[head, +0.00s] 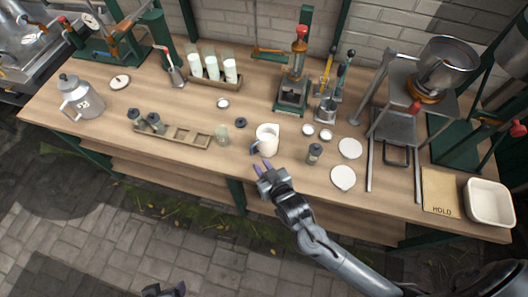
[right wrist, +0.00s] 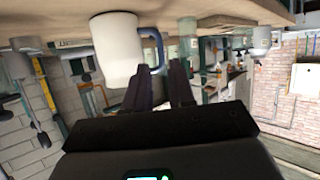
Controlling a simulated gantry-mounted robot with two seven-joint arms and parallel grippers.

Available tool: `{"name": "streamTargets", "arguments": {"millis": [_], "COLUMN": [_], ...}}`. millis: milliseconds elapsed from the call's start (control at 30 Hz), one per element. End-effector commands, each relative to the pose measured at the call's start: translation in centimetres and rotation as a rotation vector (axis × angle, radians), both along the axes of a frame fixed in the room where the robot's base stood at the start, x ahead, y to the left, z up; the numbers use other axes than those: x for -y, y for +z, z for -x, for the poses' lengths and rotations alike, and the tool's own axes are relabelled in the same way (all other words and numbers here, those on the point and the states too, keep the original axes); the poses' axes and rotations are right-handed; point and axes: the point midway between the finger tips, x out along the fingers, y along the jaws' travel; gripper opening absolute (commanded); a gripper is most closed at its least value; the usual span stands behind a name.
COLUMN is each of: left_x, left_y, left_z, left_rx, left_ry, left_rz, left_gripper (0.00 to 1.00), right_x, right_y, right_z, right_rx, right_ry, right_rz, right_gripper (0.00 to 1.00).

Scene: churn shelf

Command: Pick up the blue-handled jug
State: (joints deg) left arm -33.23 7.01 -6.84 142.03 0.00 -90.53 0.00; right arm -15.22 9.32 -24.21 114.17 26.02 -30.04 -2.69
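The white jug (head: 268,136) with a blue handle (head: 255,149) stands on the wooden bench near its front edge, handle toward the front left. In the right wrist view, which looks upside down, the jug (right wrist: 114,50) is at upper left and its blue handle (right wrist: 158,45) is just beyond my fingertips. My right gripper (head: 262,165) is at the bench's front edge, just in front of the handle. In the wrist view its two dark fingers (right wrist: 160,75) are apart with nothing clearly held. My left gripper (head: 166,290) shows only partly at the bottom edge, away from the bench.
A small glass (head: 222,134) stands left of the jug, beyond it a wooden rack (head: 185,137). A dark-lidded jar (head: 314,153) and white discs (head: 343,177) lie to the right. A green press (head: 293,90) stands behind. The space in front of the bench is free.

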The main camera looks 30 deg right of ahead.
Motion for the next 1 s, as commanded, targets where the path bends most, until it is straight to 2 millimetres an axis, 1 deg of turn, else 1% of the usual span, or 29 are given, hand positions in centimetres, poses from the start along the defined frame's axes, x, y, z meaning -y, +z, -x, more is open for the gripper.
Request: {"name": "streamTargets", "arguments": {"millis": [33,100,167,433,767,1000], "left_x": [0.1,0.2,0.2,0.3,0.0,-0.1], "left_y": [-1.0,-1.3,-1.5,-1.9,-2.3,-2.9], "left_z": [0.0,0.0,0.0,0.0,0.0,0.0], "left_rx": [0.0,0.0,0.0,0.001,0.001,0.002], "left_ry": [0.0,0.002,0.003,0.004,0.0,-0.004], "left_rz": [0.002,0.005,0.007,0.01,0.001,-0.004], "left_gripper": [0.77,0.77,0.77,0.77,0.77,0.77], "right_x": [0.0,0.0,0.0,0.0,0.0,0.0], "right_y": [-0.7,-0.8,-1.0,-2.2,-3.0,-4.2], "right_z": [-0.3,-0.7,-1.3,-4.5,-6.4,-9.3], "right_rx": [0.007,0.013,0.016,0.017,0.015,0.015], "right_ry": [0.001,0.001,0.0,0.001,0.001,0.0], "right_rz": [0.001,0.001,0.002,0.001,0.001,0.001], "right_gripper": [0.24,0.24,0.24,0.24,0.24,0.24]}}
